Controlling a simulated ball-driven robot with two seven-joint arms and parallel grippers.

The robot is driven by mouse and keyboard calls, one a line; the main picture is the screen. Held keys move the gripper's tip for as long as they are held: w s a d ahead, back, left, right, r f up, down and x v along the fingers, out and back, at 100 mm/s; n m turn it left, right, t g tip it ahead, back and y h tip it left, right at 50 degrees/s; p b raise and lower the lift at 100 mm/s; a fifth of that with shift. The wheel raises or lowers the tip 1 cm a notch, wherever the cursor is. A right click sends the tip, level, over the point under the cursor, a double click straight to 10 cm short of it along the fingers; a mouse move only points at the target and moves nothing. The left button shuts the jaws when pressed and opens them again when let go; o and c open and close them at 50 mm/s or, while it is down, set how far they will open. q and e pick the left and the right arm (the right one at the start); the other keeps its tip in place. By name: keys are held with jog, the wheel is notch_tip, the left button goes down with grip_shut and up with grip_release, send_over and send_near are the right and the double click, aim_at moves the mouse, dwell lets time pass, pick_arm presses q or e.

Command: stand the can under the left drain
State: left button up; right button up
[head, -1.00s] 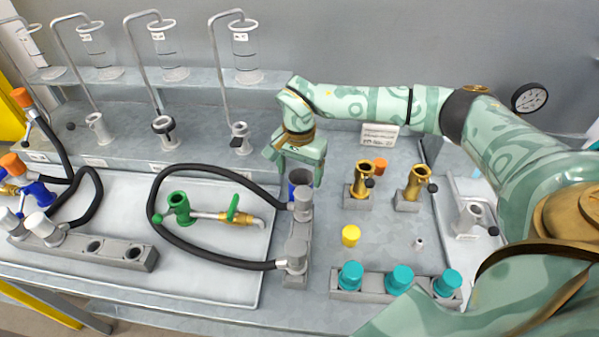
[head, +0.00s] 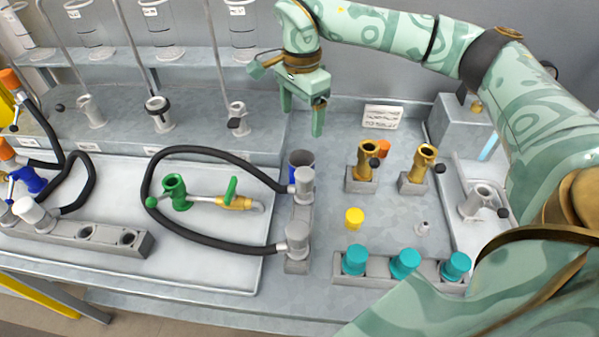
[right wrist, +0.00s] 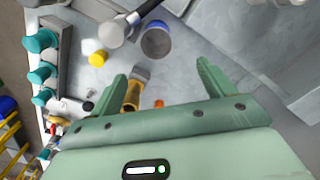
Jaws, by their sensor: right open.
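The can (head: 301,158), blue outside with an open grey top, stands upright on the bench behind the grey hose fittings, which hide part of it. It also shows in the right wrist view (right wrist: 156,41), beyond the fingertips. My right gripper (head: 302,113) is open and empty, above and behind the can and apart from it. In the right wrist view its fingers (right wrist: 162,76) are spread with nothing between them. Brass valves (head: 367,160) (head: 423,162) stand on grey blocks to the right of the can. I cannot tell which fitting is the left drain. My left gripper is out of view.
A black hose (head: 215,241) loops around a green valve (head: 175,190) on the left tray. Teal-capped fittings (head: 404,263) and a yellow cap (head: 354,217) are in front. Clear bench lies between can and brass valves.

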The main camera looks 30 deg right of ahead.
jog(key=b, duration=0.2)
send_over(302, 162)
jog(key=s+a, duration=0.1)
jog(key=s, duration=0.1)
notch_tip(302, 162, down, 8)
jog(key=f, duration=0.1)
jog(key=f+b, duration=0.1)
jog(key=f, duration=0.3)
jog(key=shift+s+a, duration=0.1)
jog(key=shift+a, duration=0.2)
jog(key=shift+f+b, duration=0.35)
jog(key=shift+f, duration=0.1)
jog(key=shift+r, duration=0.1)
jog(key=c, duration=1.1)
